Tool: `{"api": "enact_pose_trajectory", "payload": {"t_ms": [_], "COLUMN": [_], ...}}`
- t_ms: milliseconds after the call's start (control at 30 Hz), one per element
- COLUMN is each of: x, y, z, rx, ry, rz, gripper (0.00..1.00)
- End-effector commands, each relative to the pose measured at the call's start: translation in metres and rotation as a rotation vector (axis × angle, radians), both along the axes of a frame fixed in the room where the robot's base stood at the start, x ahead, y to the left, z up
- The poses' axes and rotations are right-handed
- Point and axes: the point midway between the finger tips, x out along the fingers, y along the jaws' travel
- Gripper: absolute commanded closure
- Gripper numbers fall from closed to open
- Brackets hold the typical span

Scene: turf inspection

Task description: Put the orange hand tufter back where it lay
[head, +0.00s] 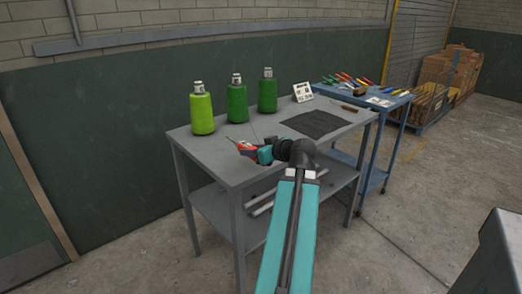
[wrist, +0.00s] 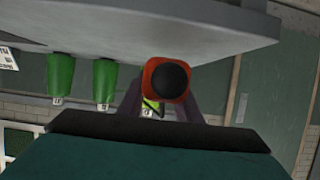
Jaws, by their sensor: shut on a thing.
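The orange hand tufter (head: 246,149) is at the end of my arm, over the front left part of the grey table (head: 212,158) in the head view. A thin tip points left from it. My gripper (head: 257,151) is shut on the tufter. In the wrist view the tufter (wrist: 168,80) shows end-on as an orange body with a black round end, between the two fingers. The grey table top fills the upper part of that tilted view. I cannot tell whether the tufter touches the table.
Three green yarn cones (head: 236,105) stand along the back left of the table. A dark mat (head: 317,124), a white card (head: 302,91) and a small brown-handled tool (head: 350,108) lie to the right. A blue cart (head: 376,126) with colourful tools stands beyond. Bare table top lies around the tufter.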

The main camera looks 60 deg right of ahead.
Motion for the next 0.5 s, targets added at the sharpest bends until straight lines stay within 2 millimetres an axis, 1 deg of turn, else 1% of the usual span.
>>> {"api": "enact_pose_trajectory", "payload": {"t_ms": [33,100,267,500], "x": [0.012,0.028,0.064,0.115], "y": [0.007,0.015,0.036,0.071], "z": [-0.002,-0.004,-0.010,-0.018], "rx": [0.001,0.000,0.000,0.000], "ry": [-0.001,-0.001,-0.001,-0.001], "rz": [0.008,0.013,0.024,0.041], "gripper": [1.00,1.00,1.00,1.00]}}
